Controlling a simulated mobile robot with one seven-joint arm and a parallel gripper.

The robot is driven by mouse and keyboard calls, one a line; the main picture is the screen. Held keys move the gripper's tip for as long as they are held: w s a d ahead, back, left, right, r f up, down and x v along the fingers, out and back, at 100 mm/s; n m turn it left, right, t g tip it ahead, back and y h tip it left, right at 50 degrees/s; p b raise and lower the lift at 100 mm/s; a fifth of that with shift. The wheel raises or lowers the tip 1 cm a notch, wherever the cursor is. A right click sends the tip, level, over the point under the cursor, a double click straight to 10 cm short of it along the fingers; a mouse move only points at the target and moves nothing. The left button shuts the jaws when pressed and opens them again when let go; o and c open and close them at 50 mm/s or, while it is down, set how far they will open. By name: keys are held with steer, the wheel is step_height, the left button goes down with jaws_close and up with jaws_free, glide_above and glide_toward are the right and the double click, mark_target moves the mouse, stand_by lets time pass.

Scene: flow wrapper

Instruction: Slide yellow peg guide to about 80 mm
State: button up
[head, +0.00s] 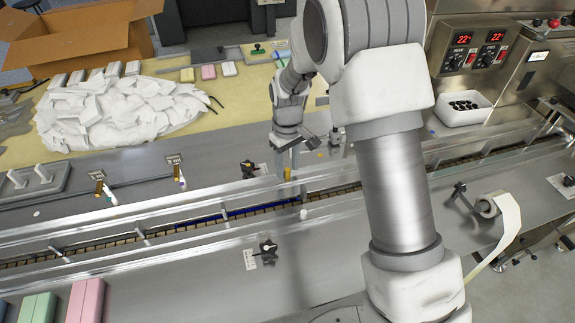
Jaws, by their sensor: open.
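The yellow peg (288,174) of the guide is small and stands by the far side of the conveyor channel, near the middle of the head view. My gripper (287,172) points down over it, with one finger on each side of the peg. The fingers are open; whether either one touches the peg cannot be told at this size. The scale marks are too small to read. My arm hides much of the line on the right.
Clear guide rails and a conveyor chain (240,211) cross the view. Another black star knob (268,251) stands on the near deck. Brass-coloured brackets (175,169) stand left. A white heap (110,112) lies behind. A white bin (462,107) and paper roll (488,207) are right.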

jaws_close()
stand_by(1.4)
